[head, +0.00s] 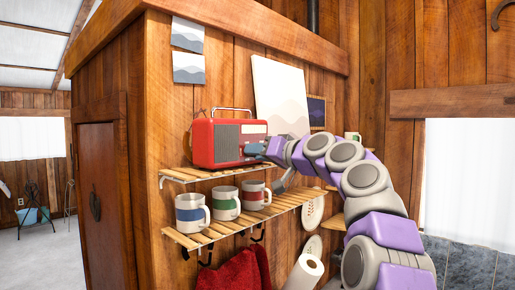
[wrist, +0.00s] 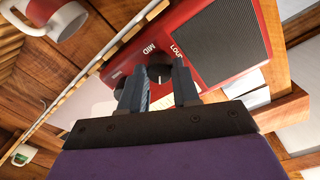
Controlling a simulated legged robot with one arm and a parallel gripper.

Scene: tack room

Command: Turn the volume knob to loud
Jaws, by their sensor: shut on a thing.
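A red radio (head: 213,143) with a grey speaker grille stands on the upper slatted shelf in the head view. The radio (wrist: 190,40) also shows in the wrist view, tilted, with the words "MID" and "LOUD" on its front. The dark round volume knob (wrist: 159,72) sits between my two fingertips. My gripper (wrist: 159,84) is shut on the knob, with one finger on each side of it. A light pointer mark shows on the knob, but its exact setting is unclear. In the head view my gripper (head: 256,149) is at the radio's right front and the knob is hidden.
Several mugs, one with a blue band (head: 189,214), stand on the lower slatted shelf (head: 290,206) just below the radio. A large pale picture (head: 280,95) leans behind the radio. A paper roll (head: 305,272) and red cloth (head: 235,270) are lower down.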

